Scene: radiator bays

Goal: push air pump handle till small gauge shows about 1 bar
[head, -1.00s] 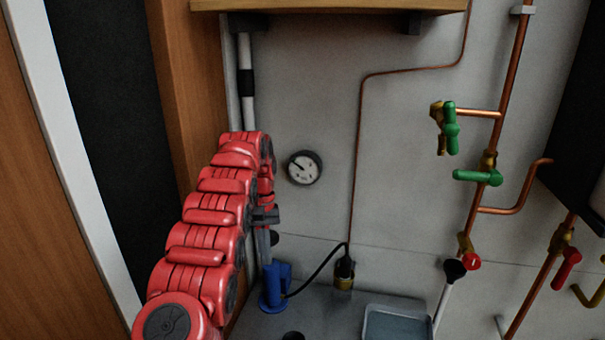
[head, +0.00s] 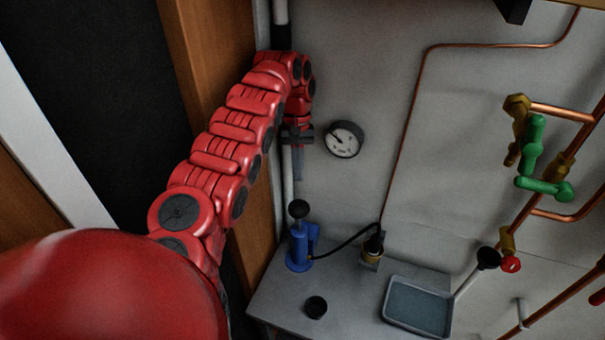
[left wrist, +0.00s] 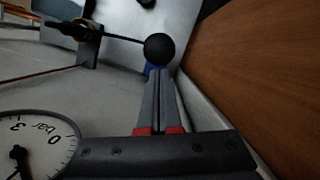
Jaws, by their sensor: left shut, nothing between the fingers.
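The air pump (head: 299,250) is a blue upright cylinder on the grey bench, with a black ball handle (head: 298,208) above it. The round white gauge (head: 344,139) is on the wall to the right. Its needle points up and left in the head view; I cannot read its value. My left gripper (head: 298,176) is shut and empty, pointing down a little above the ball. In the left wrist view the shut fingers (left wrist: 158,72) point at the black ball (left wrist: 159,49), with the gauge (left wrist: 36,150) partly cut off. My right gripper is out of view.
A black hose joins the pump to a brass fitting (head: 372,250). A grey tray (head: 418,306) and a small black cup-like piece (head: 316,306) sit on the bench (head: 272,295). Green-handled valves (head: 532,142) are at the right. A wooden panel (head: 215,60) stands close on the left.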

